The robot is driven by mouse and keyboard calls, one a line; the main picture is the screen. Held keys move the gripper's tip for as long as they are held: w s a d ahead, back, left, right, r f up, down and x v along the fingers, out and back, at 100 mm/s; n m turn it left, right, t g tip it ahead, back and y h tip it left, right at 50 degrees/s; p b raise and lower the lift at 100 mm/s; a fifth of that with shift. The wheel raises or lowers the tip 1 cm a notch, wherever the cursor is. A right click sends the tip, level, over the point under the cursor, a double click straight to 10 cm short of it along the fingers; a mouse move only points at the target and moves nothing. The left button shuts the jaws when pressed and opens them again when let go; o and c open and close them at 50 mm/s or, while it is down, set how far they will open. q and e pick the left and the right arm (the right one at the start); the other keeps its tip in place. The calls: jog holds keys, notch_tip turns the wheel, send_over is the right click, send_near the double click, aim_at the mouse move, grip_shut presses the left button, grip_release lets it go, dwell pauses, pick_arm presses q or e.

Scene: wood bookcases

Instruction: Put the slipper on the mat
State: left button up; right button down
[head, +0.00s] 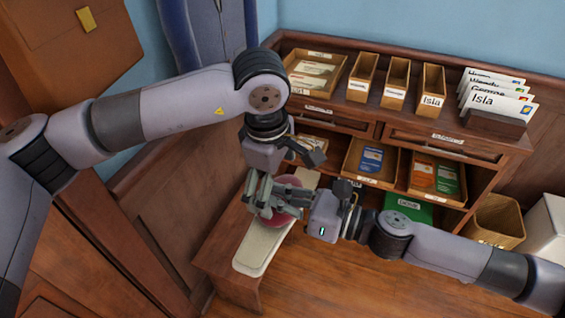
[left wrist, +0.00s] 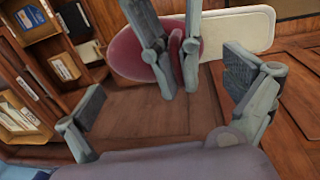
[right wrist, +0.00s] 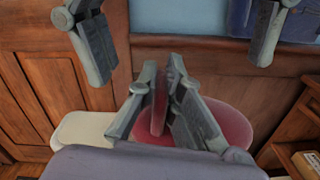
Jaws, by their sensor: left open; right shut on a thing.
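The red slipper (head: 279,219) is over the far part of the cream mat (head: 262,252), which lies on a low wooden bench. My right gripper (head: 266,201) is shut on the slipper's edge, its fingers pinching the rim in the right wrist view (right wrist: 163,80). The slipper also shows in the left wrist view (left wrist: 135,58), partly covering the mat (left wrist: 245,28). I cannot tell whether the slipper touches the mat. My left gripper (head: 285,170) is open and empty, close above the slipper and the right gripper's fingers.
A wooden bookcase (head: 455,150) with labelled trays and card boxes stands behind. A wicker basket (head: 497,222) and a white bin (head: 547,230) are at the right. Wood panelling (head: 170,185) runs close along the left. The near part of the mat is bare.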

pick_arm(q)
jog(key=f, duration=0.6)
jog(key=shift+w+d, duration=0.25)
jog(key=shift+w, duration=0.1)
jog(key=c, duration=1.3)
pick_arm(e)
jog(key=shift+s+a+r, duration=0.1)
jog(key=shift+s, duration=0.05)
pick_arm(q)
jog(key=c, duration=0.5)
pick_arm(e)
jog(key=c, duration=1.7)
grip_release()
pick_arm(q)
jog(key=shift+w, duration=0.1)
jog(key=c, duration=0.4)
pick_arm(e)
jog(key=shift+o, duration=0.2)
pick_arm(q)
jog(key=shift+w+a, duration=0.1)
jog(key=shift+a, duration=0.2)
grip_shut()
jog(key=shift+d, duration=0.25)
pick_arm(e)
jog(key=v, duration=0.8)
jog(key=shift+w+d+f, duration=0.25)
jog(key=shift+d, duration=0.2)
